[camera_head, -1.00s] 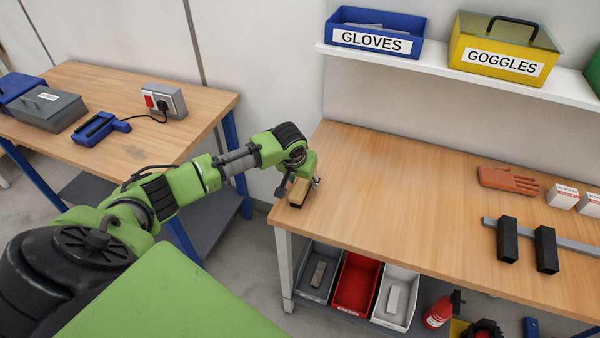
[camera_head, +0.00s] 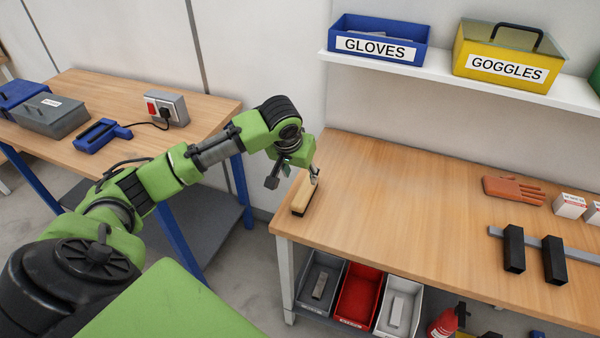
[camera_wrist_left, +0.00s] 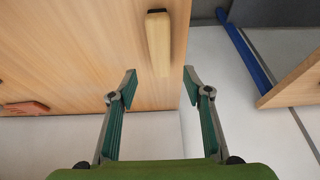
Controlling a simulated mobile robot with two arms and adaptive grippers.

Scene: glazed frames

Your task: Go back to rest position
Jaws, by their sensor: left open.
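My left gripper (camera_head: 314,176) is above the left end of the right-hand workbench (camera_head: 400,200). It is open and empty; both fingers stand apart in the left wrist view (camera_wrist_left: 160,80). A brush-like wooden block with a dark underside (camera_head: 302,195) lies on the bench near its left edge, just below and beside the gripper. In the left wrist view the block (camera_wrist_left: 158,42) lies beyond the fingertips, with a gap, and nothing is between the fingers. My right gripper is not in view.
The left table (camera_head: 75,140) holds a grey box (camera_head: 50,115), a blue holder (camera_head: 102,136) and a switch box (camera_head: 166,108). A shelf (camera_head: 440,72) carries bins above the bench. An orange glove (camera_head: 513,190) and black blocks (camera_head: 513,248) lie right. The bench middle is clear.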

